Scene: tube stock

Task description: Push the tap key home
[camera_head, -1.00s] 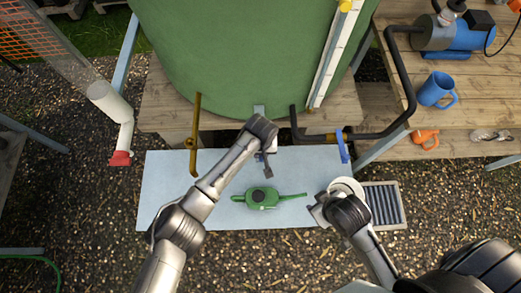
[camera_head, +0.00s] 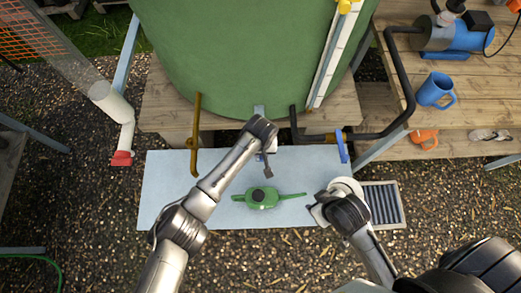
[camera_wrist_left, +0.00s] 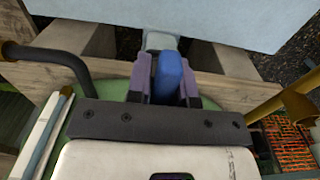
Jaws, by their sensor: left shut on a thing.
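My left gripper (camera_head: 267,160) is in front of the green tank, above the pale blue board. In the left wrist view my left gripper (camera_wrist_left: 166,88) is shut on a blue piece (camera_wrist_left: 168,76), which I take to be the tap key. A pale grey block (camera_wrist_left: 160,41) lies just beyond the fingertips. I cannot tell whether the blue piece touches it or how deep it sits. My right gripper (camera_head: 316,212) is low at the right end of the board, beside a white round thing (camera_head: 348,187). Its jaws are not clear.
The green tank (camera_head: 240,60) fills the back. A brass-coloured pipe (camera_head: 196,135) stands left and a black pipe with a blue lever (camera_head: 342,147) is right. A green can-like thing (camera_head: 263,198) lies on the pale board (camera_head: 165,195). The board's left part is clear.

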